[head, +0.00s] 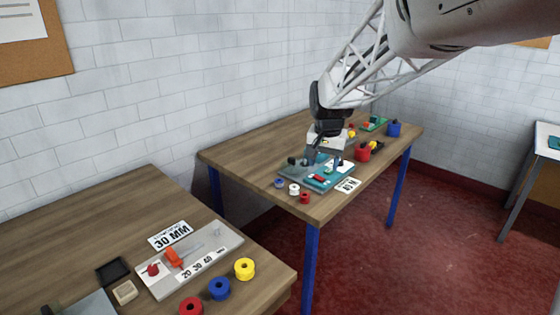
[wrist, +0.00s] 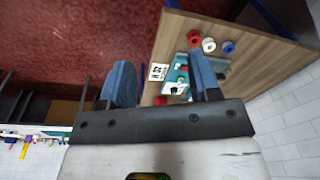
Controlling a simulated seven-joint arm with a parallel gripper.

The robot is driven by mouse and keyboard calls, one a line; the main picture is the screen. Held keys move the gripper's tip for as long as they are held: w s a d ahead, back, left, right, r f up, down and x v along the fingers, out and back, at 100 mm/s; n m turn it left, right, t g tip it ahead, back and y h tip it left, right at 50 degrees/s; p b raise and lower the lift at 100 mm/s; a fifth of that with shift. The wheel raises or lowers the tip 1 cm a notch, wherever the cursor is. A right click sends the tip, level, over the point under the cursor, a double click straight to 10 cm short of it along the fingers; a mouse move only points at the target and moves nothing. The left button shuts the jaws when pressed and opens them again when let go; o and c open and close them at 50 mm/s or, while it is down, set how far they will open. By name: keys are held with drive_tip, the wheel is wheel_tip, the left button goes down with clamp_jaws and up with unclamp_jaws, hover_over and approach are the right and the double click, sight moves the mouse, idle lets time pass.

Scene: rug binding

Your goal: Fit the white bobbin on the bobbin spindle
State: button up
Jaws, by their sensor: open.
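The white bobbin (head: 294,189) stands on the far table near its front left edge, between a blue bobbin (head: 279,183) and a red bobbin (head: 305,197). The wrist view shows the two spread fingers (wrist: 163,75) and the table beyond. I cannot make out the bobbin spindle; my gripper partly covers the fixture.
A label card (head: 348,185) lies right of the fixture. A red pot (head: 362,152) and a blue pot (head: 394,129) stand farther right. The near table holds a grey tray (head: 222,258) and red, blue and yellow rings. The far table's left part is clear.

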drive_tip(key=w+a+f+m, duration=0.1)
drive_tip(key=w+f, duration=0.3)
drive_tip(key=w, duration=0.3)
drive_tip(key=w+a+f+m, duration=0.1)
drive_tip(key=w+f, duration=0.2)
drive_tip(key=w, duration=0.4)
drive_tip(key=m+g, duration=0.1)
hover_over(293, 187)
wheel_tip(293, 187, down, 13)
drive_tip(key=shift+s+f, duration=0.15)
drive_tip(key=shift+f, duration=1.3)
drive_tip(key=shift+s+f, duration=0.15)
drive_tip(key=shift+f, duration=2.45)
drive_tip(key=c, duration=0.8)
